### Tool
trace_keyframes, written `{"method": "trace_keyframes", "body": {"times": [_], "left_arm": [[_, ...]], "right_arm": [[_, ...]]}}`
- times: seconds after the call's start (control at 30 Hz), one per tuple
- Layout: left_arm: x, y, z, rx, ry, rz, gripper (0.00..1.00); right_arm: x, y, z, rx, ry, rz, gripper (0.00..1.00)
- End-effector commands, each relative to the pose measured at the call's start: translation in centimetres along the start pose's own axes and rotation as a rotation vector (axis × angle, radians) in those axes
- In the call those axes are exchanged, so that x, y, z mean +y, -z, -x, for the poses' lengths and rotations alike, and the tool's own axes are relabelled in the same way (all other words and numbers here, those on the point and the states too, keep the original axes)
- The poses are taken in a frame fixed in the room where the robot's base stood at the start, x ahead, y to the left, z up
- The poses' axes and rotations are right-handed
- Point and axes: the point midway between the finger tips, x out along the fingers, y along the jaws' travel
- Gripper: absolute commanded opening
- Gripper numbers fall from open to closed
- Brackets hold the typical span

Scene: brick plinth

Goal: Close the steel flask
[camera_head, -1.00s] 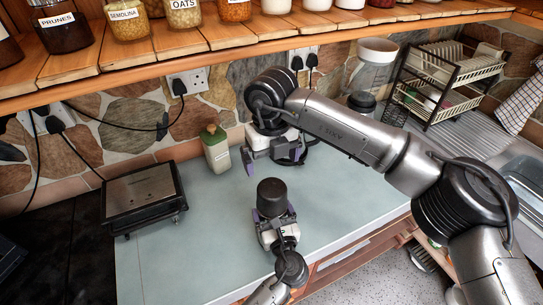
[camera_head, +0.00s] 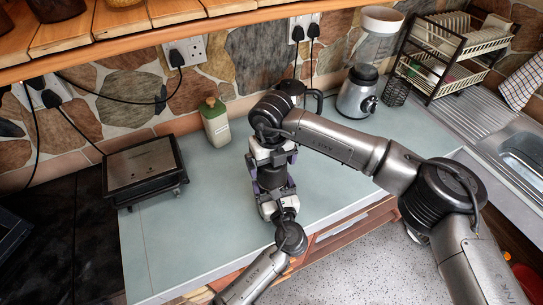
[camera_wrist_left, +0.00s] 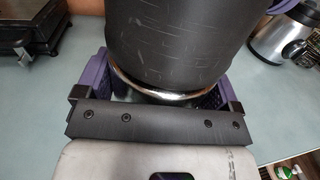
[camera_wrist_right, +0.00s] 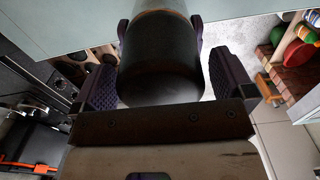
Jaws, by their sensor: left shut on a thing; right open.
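The steel flask has a broad dark cap (camera_head: 273,179) on top. In the left wrist view the cap (camera_wrist_left: 168,42) stands over a bright metal rim (camera_wrist_left: 165,97); whether it is fully seated I cannot tell. My left gripper (camera_head: 279,204) is shut around the flask below the cap and hides most of its body.
A grill (camera_head: 143,171) stands at the left and a green-topped bottle (camera_head: 216,124) at the back of the worktop (camera_head: 190,225). A blender (camera_head: 357,95) and a dish rack (camera_head: 450,55) are at the back right. The worktop's front edge is close to the flask.

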Motion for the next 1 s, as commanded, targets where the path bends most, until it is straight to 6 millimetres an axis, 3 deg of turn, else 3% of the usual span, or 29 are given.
{"method": "trace_keyframes", "body": {"times": [0.33, 0.8, 0.97, 1.0], "left_arm": [[0.03, 0.08, 0.01, 0.001, -0.001, -0.002, 0.21], [0.03, 0.08, 0.00, 0.001, -0.001, -0.002, 0.21], [0.04, 0.08, 0.00, 0.001, -0.001, -0.002, 0.21], [0.04, 0.08, 0.00, 0.001, -0.001, -0.002, 0.21]], "right_arm": [[0.01, 0.00, -0.15, 0.000, 0.000, 0.000, 0.99], [0.00, 0.01, -0.13, 0.000, 0.000, 0.000, 0.56], [-0.02, 0.01, -0.13, 0.000, 0.000, -0.001, 0.56], [-0.02, 0.01, -0.13, 0.000, 0.000, -0.001, 0.87]]}}
